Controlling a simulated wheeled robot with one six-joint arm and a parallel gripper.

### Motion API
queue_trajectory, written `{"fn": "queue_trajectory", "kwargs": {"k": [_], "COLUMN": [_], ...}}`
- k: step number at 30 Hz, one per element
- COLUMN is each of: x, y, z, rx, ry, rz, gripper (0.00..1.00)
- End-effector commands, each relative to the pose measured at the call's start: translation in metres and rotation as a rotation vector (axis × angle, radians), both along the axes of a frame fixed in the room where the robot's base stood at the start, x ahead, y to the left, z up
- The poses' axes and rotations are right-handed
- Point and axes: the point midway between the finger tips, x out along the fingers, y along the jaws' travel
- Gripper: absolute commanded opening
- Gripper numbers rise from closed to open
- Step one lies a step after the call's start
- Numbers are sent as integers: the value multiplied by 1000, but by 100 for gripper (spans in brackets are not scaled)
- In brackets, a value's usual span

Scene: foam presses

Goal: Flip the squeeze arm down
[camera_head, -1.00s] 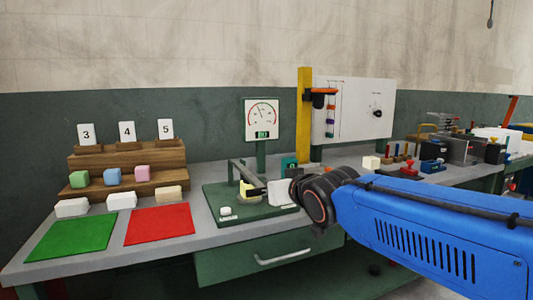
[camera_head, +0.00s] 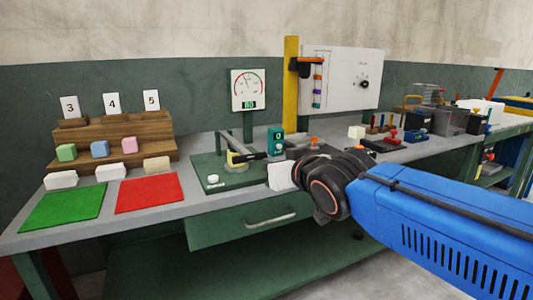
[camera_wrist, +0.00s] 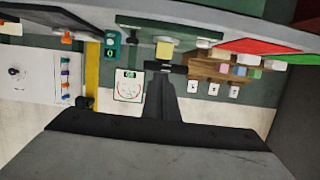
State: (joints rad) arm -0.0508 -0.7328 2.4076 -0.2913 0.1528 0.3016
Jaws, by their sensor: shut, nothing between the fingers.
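The press has a green base plate (camera_head: 246,183) on the grey bench, left of centre in the head view. Its grey squeeze arm (camera_head: 224,142) appears as a slanted bar above the plate; its exact angle is hard to tell. A yellow foam piece (camera_head: 238,160) sits beneath it, and the yellow foam (camera_wrist: 165,48) also shows in the wrist view. My gripper (camera_head: 247,156) is shut and empty, with its dark fingertips close to the foam and the arm. In the wrist view, my gripper (camera_wrist: 165,68) lies just below the foam; contact is unclear.
A gauge (camera_head: 248,90) stands behind the press and a teal device (camera_head: 275,141) to its right. Green (camera_head: 63,210) and red (camera_head: 149,193) mats lie left, before a wooden stepped rack (camera_head: 120,140) with coloured cubes. A yellow post (camera_head: 291,85) rises behind.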

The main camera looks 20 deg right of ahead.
Motion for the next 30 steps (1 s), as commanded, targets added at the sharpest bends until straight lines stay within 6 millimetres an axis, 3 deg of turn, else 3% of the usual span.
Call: {"fn": "queue_trajectory", "kwargs": {"k": [7,24,27,30], "x": [-13,-14,-17,-27], "y": [0,0,-4,-11], "z": [-8,-9,-22,-54], "rx": [0,0,-2,-10], "ry": [0,3,46,154], "rz": [0,-1,-13,-36], "gripper": [0,0,0,0]}}
